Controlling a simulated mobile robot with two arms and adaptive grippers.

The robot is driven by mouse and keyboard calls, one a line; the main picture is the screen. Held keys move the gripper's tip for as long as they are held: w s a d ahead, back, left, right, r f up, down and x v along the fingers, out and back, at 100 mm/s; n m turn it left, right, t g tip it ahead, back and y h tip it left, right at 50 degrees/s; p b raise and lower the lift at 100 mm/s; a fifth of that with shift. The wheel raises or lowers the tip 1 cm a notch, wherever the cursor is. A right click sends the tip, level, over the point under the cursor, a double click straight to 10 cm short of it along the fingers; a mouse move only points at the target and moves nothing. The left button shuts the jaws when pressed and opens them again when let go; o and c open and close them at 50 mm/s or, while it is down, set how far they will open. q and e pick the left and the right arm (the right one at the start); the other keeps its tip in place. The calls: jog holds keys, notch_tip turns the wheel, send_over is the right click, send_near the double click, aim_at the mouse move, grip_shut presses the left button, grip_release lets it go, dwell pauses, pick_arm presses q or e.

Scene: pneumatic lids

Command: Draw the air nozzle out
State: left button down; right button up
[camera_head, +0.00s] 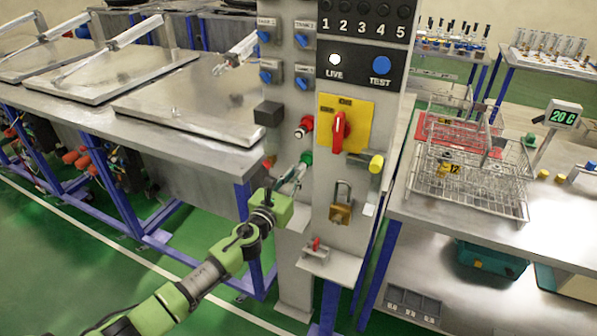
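My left gripper (290,180) reaches up from the lower left to the front of the grey control column (320,195). Its fingers are at the left side of the column, just below and left of a green-ringed port (306,158). Something small and pale shows at the fingertips, but I cannot tell whether it is the nozzle or part of the fingers. A red-ringed fitting (305,124) sits above the green port. I cannot clearly make out the air nozzle. My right gripper is not in view.
The column carries a red rotary switch (340,131) on a yellow plate, a padlock (341,212) and a small shelf with a red-handled part (316,245). Metal lids (195,105) lie on the left bench. Wire baskets (470,185) stand on the right bench.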

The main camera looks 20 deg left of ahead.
pick_arm(q)
jog(key=shift+s, duration=0.3)
jog(key=shift+s+a, duration=0.1)
jog(key=shift+s, duration=0.6)
jog(key=shift+s+p, duration=0.1)
jog(key=shift+p, duration=0.2)
jog(key=shift+s, duration=0.6)
jog(key=s+r+p, duration=0.5)
jog(key=r+p, duration=0.2)
jog(key=p, duration=0.1)
jog(key=shift+a+r, duration=0.25)
jog(key=shift+r, duration=0.05)
dwell(0.8)
